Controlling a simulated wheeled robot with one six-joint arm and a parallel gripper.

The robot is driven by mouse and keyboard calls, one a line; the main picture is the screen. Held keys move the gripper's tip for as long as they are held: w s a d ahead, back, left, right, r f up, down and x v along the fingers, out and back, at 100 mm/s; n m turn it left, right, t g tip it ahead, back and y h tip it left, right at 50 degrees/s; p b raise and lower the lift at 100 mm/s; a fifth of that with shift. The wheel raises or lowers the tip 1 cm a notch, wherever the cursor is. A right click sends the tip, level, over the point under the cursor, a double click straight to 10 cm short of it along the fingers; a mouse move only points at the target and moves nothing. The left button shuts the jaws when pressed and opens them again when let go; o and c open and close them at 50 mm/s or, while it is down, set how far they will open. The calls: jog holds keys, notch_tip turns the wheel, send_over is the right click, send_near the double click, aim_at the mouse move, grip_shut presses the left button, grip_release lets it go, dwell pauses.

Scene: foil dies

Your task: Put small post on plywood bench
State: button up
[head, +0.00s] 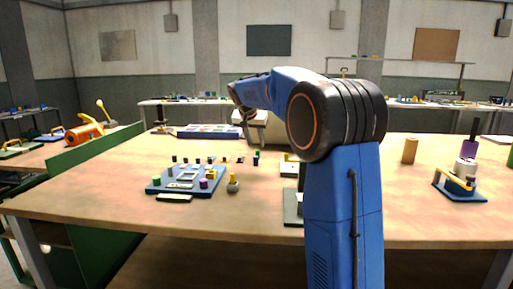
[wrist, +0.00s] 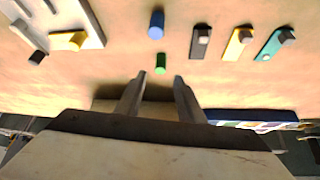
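The plywood bench (head: 330,225) is the wide wood-topped table in front of me; its top also fills much of the wrist view (wrist: 100,75). I cannot tell for certain which piece is the small post. A small green cylinder (wrist: 161,63) and a larger blue cylinder (wrist: 156,24) stand on the bench in the wrist view. My gripper (wrist: 159,79) is open, with nothing seen between its fingers. The green cylinder appears just beyond the fingertips, apart from them. In the head view my arm's end is small and its fingers are unclear.
A blue tray (head: 158,187) with small parts lies left of centre. A tan cylinder (head: 410,150) and a blue-based fixture (head: 462,190) stand at right. Several small blocks, one black (wrist: 201,41), one yellow (wrist: 238,43), lie near the cylinders. The bench's front right is clear.

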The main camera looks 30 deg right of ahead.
jog(key=v, duration=0.7)
jog(key=shift+r, duration=0.2)
jog(key=shift+s+a, duration=0.1)
jog(key=shift+s, duration=0.05)
